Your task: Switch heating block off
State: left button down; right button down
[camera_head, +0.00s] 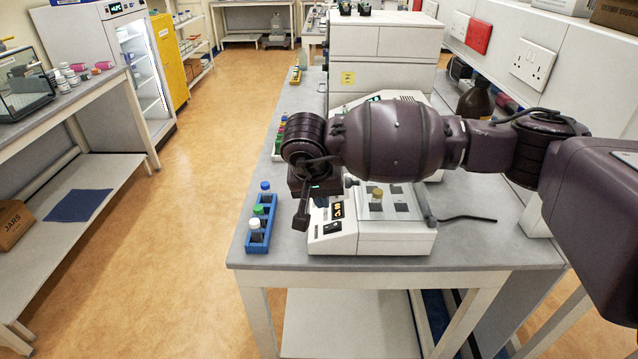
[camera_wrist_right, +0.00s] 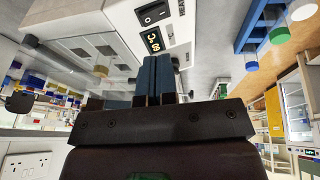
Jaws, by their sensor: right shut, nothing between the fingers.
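The heating block (camera_head: 385,239) is a white box near the table's front edge, with a grey top. Its front shows a lit orange display (camera_head: 338,211) and a black rocker switch (camera_head: 332,227). In the wrist view the switch (camera_wrist_right: 153,14) and the lit display (camera_wrist_right: 153,40) lie beyond the fingertips; which side of the rocker is pressed I cannot tell. My right gripper (camera_head: 301,222) points down just left of the block's front; its fingers (camera_wrist_right: 157,62) are shut and empty, and I see no contact with the switch. My left gripper is in neither view.
A blue rack (camera_head: 248,243) with several capped vials stands close left of the gripper. A yellow-capped vial (camera_head: 377,196) sits in the block's top. A cable (camera_head: 468,218) runs right from the block. Another white device (camera_head: 405,97) stands behind my arm. Left of the table is open floor.

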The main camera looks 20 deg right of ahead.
aim_at(334, 225)
jog(key=x, duration=0.3)
jog(key=s+x, duration=0.1)
jog(key=x, duration=0.1)
jog(key=shift+d+f+p, duration=0.1)
jog(key=shift+d+p, duration=0.2)
jog(key=shift+p, duration=0.05)
jog(key=shift+d+f, duration=0.3)
jog(key=shift+f, duration=0.4)
jog(key=shift+f, duration=0.1)
jog(key=shift+s+d+f+y+b, duration=0.1)
jog(key=shift+d+f+y+b, duration=0.25)
jog(key=shift+b, duration=0.4)
jog(key=shift+r, duration=0.15)
jog(key=shift+a, duration=0.25)
